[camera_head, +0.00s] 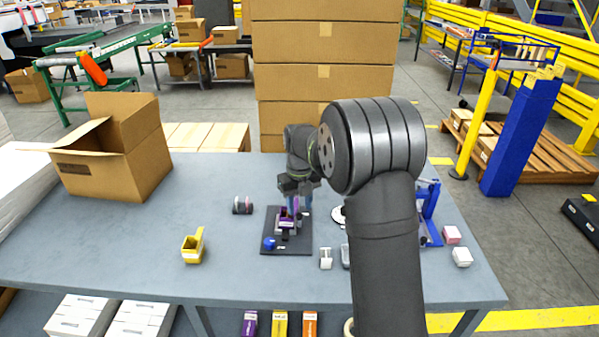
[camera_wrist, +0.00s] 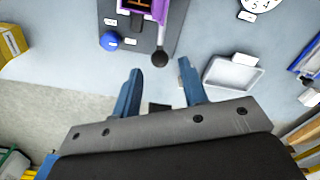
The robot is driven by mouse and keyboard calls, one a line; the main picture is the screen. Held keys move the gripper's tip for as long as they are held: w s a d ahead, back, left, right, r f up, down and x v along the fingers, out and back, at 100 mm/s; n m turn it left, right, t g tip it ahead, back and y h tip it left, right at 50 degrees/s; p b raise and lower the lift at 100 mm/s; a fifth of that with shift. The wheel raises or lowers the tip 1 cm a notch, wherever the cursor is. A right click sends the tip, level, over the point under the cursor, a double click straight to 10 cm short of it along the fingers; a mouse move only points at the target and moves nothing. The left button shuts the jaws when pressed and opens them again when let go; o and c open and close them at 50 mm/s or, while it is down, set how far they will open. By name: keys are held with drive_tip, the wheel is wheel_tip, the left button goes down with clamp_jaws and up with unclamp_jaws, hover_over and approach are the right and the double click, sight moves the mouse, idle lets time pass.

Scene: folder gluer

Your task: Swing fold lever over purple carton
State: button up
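The purple carton (camera_head: 293,209) sits on the dark baseplate (camera_head: 298,246) of the folder gluer. In the wrist view the carton (camera_wrist: 153,8) is cut off by the top edge. The fold lever (camera_wrist: 160,57) shows as a rod with a black ball knob pointing from the carton toward my gripper. My gripper (camera_wrist: 159,68) is open, its two blue fingers apart and nothing held between them. The knob appears just beyond the fingertips, between them in the picture; contact cannot be told. In the head view my gripper (camera_head: 300,204) is over the fixture, partly hiding it.
A blue ball (camera_wrist: 110,41) is on the baseplate beside the lever. A white tray (camera_wrist: 230,73) lies to the right in the wrist view. On the table stand a yellow holder (camera_head: 193,247), an open cardboard box (camera_head: 115,150) and a blue frame (camera_head: 430,215). The table's front left is clear.

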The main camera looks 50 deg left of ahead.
wheel_tip(320, 180, up, 11)
drive_tip(key=shift+r, duration=0.15)
idle(0.4)
